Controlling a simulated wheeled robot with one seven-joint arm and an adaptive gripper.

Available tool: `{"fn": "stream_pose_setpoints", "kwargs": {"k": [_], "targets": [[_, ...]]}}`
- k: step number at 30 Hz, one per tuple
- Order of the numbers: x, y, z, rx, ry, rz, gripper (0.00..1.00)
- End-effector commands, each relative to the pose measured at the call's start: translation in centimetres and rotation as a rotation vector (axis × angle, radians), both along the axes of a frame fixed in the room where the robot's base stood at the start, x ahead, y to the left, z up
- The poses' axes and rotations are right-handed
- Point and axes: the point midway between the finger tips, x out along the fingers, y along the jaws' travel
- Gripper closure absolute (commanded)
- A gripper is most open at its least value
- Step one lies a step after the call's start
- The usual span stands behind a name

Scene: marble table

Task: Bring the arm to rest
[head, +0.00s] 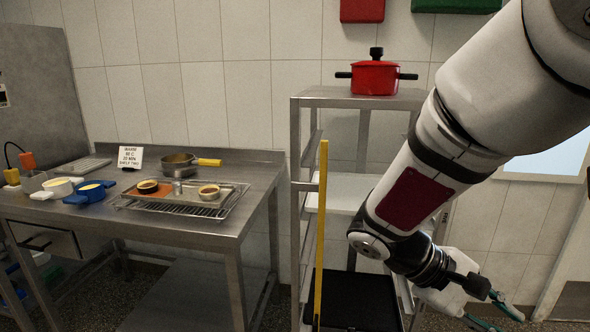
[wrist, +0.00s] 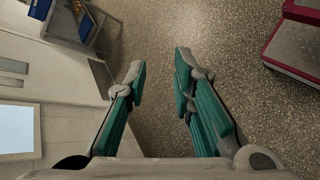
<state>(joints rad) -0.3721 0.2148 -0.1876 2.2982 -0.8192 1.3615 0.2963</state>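My gripper (wrist: 160,75) is open and empty in the wrist view, its two green-padded fingers apart over the speckled floor (wrist: 155,30). In the head view my gripper (head: 497,312) is at the lower right, partly cut off by the bottom edge. My white arm comes in from the upper right and reaches down in front of the metal shelf rack (head: 307,200). Nothing is between the fingers.
A steel table (head: 245,200) at left bears a tray (head: 226,205) with small bowls, a pan (head: 178,163) and a sign (head: 130,157). A red pot (head: 375,77) stands on the rack's top. A red-edged object (wrist: 297,40) is at the wrist view's upper right.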

Motion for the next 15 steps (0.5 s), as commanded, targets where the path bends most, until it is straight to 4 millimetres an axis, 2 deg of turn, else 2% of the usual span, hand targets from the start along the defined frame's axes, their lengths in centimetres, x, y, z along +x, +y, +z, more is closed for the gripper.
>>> {"fn": "stream_pose_setpoints", "kwargs": {"k": [1,6,15], "targets": [[-1.4,0.1,0.6,0.058,-0.034,-0.039,0.77],[-5.6,1.5,1.8,0.253,-0.130,-0.148,0.77],[-11.6,5.5,3.3,0.580,-0.337,-0.270,0.77]]}}
